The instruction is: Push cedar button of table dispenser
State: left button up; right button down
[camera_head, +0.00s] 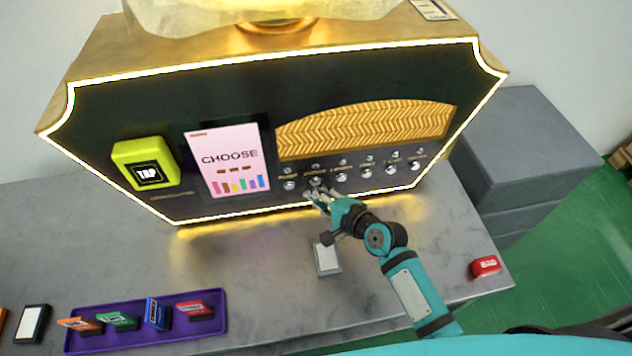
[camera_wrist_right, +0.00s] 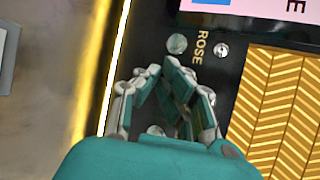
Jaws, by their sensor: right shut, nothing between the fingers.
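The table dispenser (camera_head: 120,110) is a black panel with a lit gold frame. A row of round silver buttons runs along its lower right, with small labels above. The leftmost button (camera_head: 289,186) is labelled ROSE, legible in the wrist view, where this button (camera_wrist_right: 177,43) lies just beyond my fingertips. My right gripper (camera_head: 314,193) is shut and empty, its tips close to the second button (camera_head: 316,181). In the wrist view my right gripper (camera_wrist_right: 163,68) partly hides another button (camera_wrist_right: 155,130). I cannot read a cedar label, nor tell whether the fingers touch a button. My left gripper is out of view.
A yellow TAP pad (camera_head: 145,164) and a pink CHOOSE screen (camera_head: 230,157) are left of the buttons. A purple tray (camera_head: 135,335) with several coloured cards lies front left. A small white-topped block (camera_head: 326,258) lies below my gripper. A red item (camera_head: 485,266) sits near the table's right edge.

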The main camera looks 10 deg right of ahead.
jog(key=shift+w, duration=0.15)
jog(key=shift+w, duration=0.3)
jog(key=shift+w, duration=0.45)
dwell(0.5)
dwell(0.4)
jog(key=shift+s+p, duration=0.6)
jog(key=shift+s, duration=0.3)
jog(key=s+p, duration=0.1)
jog(key=s, duration=0.4)
jog(key=shift+p, duration=0.3)
